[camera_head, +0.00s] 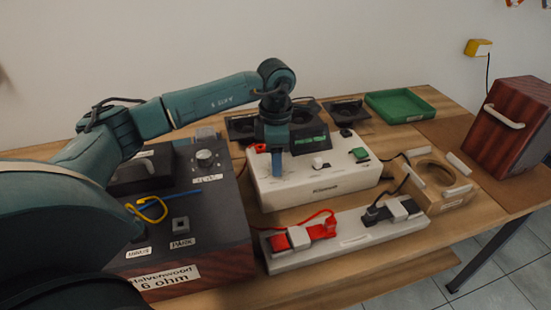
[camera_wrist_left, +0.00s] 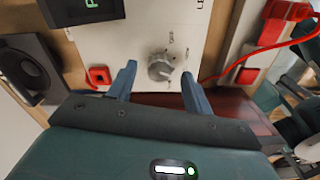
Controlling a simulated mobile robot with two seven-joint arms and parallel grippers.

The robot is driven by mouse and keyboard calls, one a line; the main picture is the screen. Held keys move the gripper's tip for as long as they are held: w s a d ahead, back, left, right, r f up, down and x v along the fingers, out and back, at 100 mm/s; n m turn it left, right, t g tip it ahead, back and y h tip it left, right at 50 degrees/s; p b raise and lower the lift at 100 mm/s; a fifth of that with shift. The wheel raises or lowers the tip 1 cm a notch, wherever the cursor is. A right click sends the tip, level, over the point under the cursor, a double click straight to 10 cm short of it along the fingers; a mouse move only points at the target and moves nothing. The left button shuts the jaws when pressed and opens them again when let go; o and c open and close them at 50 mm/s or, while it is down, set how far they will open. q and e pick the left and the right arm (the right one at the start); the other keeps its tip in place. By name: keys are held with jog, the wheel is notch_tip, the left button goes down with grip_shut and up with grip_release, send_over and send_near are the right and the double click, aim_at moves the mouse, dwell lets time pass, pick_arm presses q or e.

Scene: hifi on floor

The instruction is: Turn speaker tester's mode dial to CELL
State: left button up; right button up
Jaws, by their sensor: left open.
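The white speaker tester (camera_head: 335,187) is a low box on the table in the head view. Its grey round mode dial (camera_wrist_left: 159,67) shows in the left wrist view, with small marks around it too blurred to read. My left gripper (camera_head: 277,181) points down over the left part of the tester. In the left wrist view its two open fingers (camera_wrist_left: 159,70) stand on either side of the dial, with gaps showing. The gripper hides the dial in the head view, and I cannot tell whether the fingertips touch the panel. My right gripper is not in view.
A dark amplifier (camera_head: 205,225) marked 6 ohm stands left of the tester. A grey strip (camera_head: 350,240) with red and black connectors lies in front. A wooden speaker ring (camera_head: 450,195) is at right, a green tray (camera_head: 400,105) behind, and a brown cabinet (camera_head: 513,130) far right.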

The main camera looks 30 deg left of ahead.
pick_arm(q)
notch_tip(320, 180, up, 12)
dwell(0.3)
dwell(0.5)
